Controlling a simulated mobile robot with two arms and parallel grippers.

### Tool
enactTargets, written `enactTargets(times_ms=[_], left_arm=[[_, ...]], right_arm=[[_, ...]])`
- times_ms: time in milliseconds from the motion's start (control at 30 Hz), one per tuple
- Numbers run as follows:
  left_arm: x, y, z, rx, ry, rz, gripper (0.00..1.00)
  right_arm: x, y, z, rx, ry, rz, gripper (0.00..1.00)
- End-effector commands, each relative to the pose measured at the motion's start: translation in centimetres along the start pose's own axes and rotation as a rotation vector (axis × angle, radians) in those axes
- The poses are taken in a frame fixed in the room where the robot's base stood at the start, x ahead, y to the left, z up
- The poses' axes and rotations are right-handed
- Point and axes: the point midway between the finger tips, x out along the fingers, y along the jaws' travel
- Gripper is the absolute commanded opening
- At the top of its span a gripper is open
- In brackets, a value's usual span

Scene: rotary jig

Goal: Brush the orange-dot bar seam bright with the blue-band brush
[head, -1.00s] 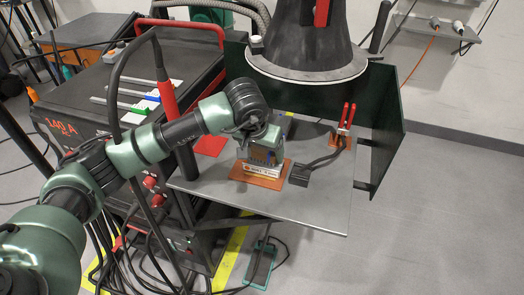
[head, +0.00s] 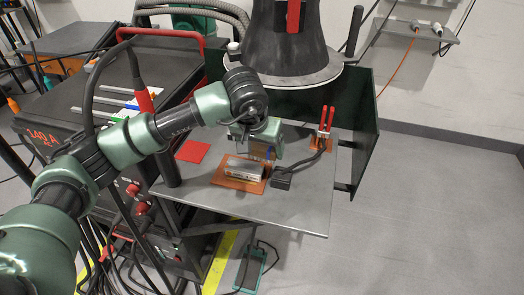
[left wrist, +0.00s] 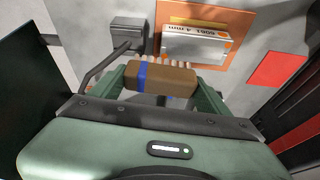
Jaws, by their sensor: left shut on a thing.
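My left gripper (head: 263,143) is shut on the brown brush (left wrist: 170,77), which has a blue band near one end and a row of pale bristle tufts. The brush sits crosswise between the two green fingers in the left wrist view. The bar (head: 244,168) is a grey block with a printed label on its side, lying on a copper-coloured plate (head: 226,183). The bar also shows in the left wrist view (left wrist: 195,47), just beyond the bristles. The brush is beside the bar's far right end in the head view; contact cannot be told. My right gripper is out of view.
A dark clamp block with a cable (head: 282,182) lies right of the plate. A red-handled clamp (head: 325,125) stands at the table's back right. A red square (head: 193,151) lies left. A large dark hood (head: 285,55) hangs above. The table's front (head: 285,212) is clear.

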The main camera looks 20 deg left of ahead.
Motion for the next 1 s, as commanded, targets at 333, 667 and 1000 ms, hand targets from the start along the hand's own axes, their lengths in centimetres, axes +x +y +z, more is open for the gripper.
enactTargets(times_ms=[333, 667, 1000], left_arm=[[-3.1, 0.0, -1.0, -0.009, 0.001, -0.004, 0.39], [-3.5, 0.0, -1.1, -0.01, 0.0, -0.005, 0.39], [-3.5, 0.0, -1.1, -0.01, 0.0, -0.005, 0.39]], right_arm=[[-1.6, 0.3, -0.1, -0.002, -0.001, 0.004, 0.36], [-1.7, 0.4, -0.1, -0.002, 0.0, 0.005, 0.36], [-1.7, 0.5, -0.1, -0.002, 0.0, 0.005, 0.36]])
